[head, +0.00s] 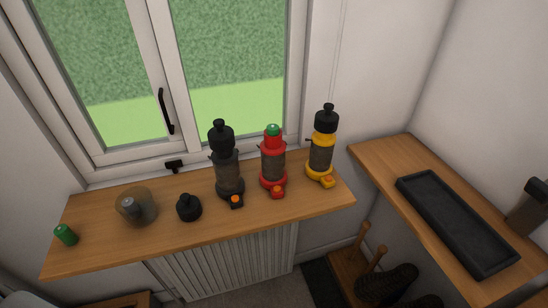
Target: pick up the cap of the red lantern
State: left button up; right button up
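The red lantern (272,167) stands upright on the wooden window shelf, between a black lantern (228,172) and a yellow lantern (321,156). It has a red base with an orange-red knob at the front and a dark, see-through middle. Its top is a red piece (273,143) with a green end (273,129); I cannot tell whether the green end is a separate part. The black and yellow lanterns both have black tops. Neither of my grippers can be made out in the head view.
A loose green cylinder (66,235), a clear dome (136,207) over a grey piece and a loose black cap (188,207) are left on the window shelf (100,252). A black tray (455,222) lies on the right shelf (385,160). An unclear dark object (530,208) is at the right edge.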

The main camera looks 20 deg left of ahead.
aim_at(190, 209)
jog(key=z, duration=0.05)
jog(key=k, duration=0.55)
jog(key=u, duration=0.65)
jog(key=i, duration=0.2)
